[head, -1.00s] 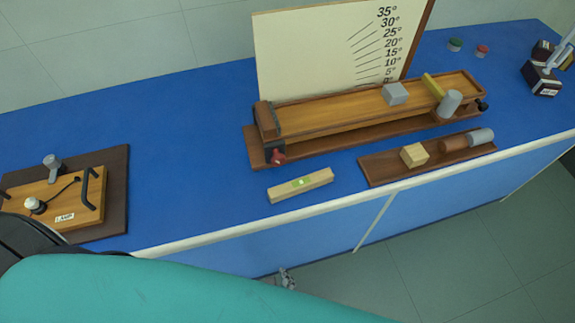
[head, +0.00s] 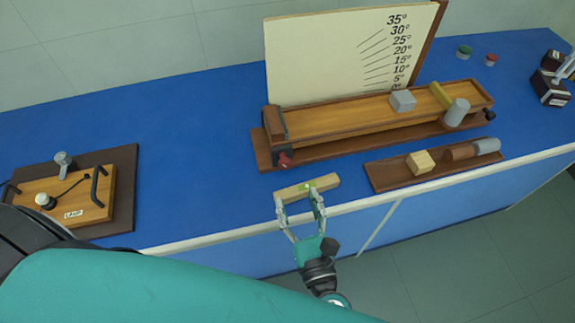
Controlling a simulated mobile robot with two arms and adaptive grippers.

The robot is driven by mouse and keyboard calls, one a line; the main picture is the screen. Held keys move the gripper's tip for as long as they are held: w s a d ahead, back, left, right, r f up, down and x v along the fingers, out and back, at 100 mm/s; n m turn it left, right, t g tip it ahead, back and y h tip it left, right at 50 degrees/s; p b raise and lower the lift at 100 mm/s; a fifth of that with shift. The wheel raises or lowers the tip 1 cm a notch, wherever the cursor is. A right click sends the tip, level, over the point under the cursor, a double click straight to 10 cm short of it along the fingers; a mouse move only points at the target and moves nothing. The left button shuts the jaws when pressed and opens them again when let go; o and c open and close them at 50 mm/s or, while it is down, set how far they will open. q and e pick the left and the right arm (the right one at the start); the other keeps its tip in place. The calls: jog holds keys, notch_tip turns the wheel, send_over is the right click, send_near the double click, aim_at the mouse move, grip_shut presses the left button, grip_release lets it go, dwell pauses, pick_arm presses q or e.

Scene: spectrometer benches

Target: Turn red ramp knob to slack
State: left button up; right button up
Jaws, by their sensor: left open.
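The red ramp knob (head: 284,160) sits low on the left end of the wooden ramp (head: 350,125), on its front side. The ramp lies flat along its base in front of the angle board (head: 345,50). My left gripper (head: 298,197) is open, with its fingers apart, at the bench's front edge below the knob. Its fingertips overlap the near side of the spirit level (head: 293,190) in the picture; I cannot tell whether they touch it. The gripper is apart from the knob. My right gripper does not show.
A grey block (head: 402,100) and a grey cylinder (head: 456,112) are at the ramp. A wooden tray (head: 383,178) with a light block (head: 420,162) and cylinders lies in front. A lamp board (head: 124,190) is at left. Blue bench top (head: 195,150) between is clear.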

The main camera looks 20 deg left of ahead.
aim_at(286, 166)
pick_arm(q)
jog(key=p+x, duration=0.1)
jog(key=x, duration=0.8)
grip_shut()
jog(key=shift+n, duration=0.3)
jog(key=shift+f+n, duration=0.1)
jog(key=shift+n, duration=1.1)
jog(key=shift+n+b, duration=0.8)
jog(key=shift+n, duration=1.1)
